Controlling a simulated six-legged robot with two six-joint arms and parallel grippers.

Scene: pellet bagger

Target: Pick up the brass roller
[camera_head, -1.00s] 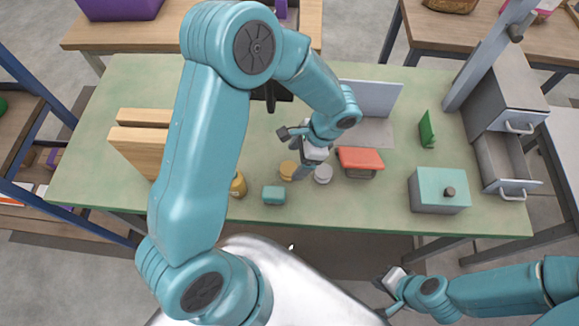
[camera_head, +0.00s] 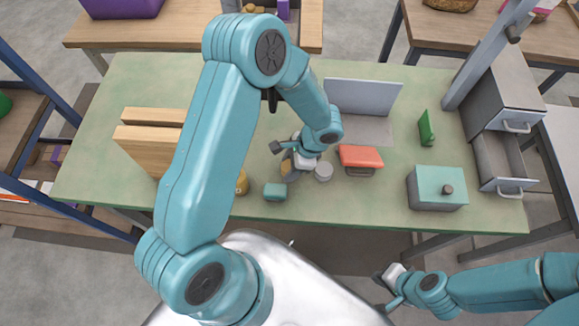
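A small brass-coloured round piece (camera_head: 286,168) stands on the green table, partly hidden by my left gripper. Another brass-coloured cylinder (camera_head: 242,183) stands further left, partly hidden behind my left arm. I cannot tell for sure which of the two is the brass roller. My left gripper (camera_head: 289,165) is low over the table, with its fingers at the first brass piece. Whether they are closed on it is too small to tell. My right gripper (camera_head: 383,291) is in front of the table at the lower right, its fingers apart and empty.
A silver-grey round piece (camera_head: 323,171) is close to the right of my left gripper. A teal block (camera_head: 275,192) lies just in front. A red-topped item (camera_head: 361,157) and a teal-topped box (camera_head: 437,187) stand further right. Wooden blocks (camera_head: 148,146) stand left.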

